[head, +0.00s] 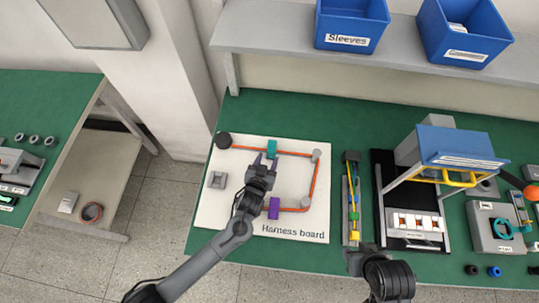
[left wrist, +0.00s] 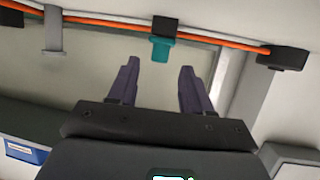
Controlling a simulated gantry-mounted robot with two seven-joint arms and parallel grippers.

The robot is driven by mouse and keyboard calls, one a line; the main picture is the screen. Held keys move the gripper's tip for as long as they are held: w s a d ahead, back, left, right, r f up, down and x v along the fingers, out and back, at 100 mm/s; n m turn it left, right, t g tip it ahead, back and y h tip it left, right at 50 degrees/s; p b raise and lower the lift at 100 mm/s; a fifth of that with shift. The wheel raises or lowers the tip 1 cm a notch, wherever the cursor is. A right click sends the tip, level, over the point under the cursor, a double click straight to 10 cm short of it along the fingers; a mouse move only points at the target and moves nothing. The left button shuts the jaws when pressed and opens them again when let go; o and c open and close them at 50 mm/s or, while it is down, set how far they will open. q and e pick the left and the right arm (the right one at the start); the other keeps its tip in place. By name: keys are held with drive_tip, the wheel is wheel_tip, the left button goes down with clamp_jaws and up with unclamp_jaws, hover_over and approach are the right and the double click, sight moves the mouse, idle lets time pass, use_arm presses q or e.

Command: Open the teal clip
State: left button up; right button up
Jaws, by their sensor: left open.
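The teal clip (head: 272,148) stands near the top edge of the white harness board (head: 225,212), on the orange cable run. In the left wrist view the teal clip (left wrist: 161,48) hangs under a black block, beside the orange and white cables. My left gripper (head: 265,160) is open and empty, just on the near side of the clip. In the left wrist view its two fingers (left wrist: 156,82) point toward the clip, which lies beyond the tips and between their lines. I cannot tell whether the clip is latched. My right gripper (head: 362,262) is at the bottom edge, its jaws unclear.
A purple clip (head: 274,208) sits lower on the board, close to my left wrist. A tray with coloured wires (head: 352,200) and a blue-topped fixture (head: 460,147) stand to the right.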

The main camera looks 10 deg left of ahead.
sight(270, 154)
use_arm(q)
drive_tip(key=shift+x, duration=1.85)
clamp_jaws()
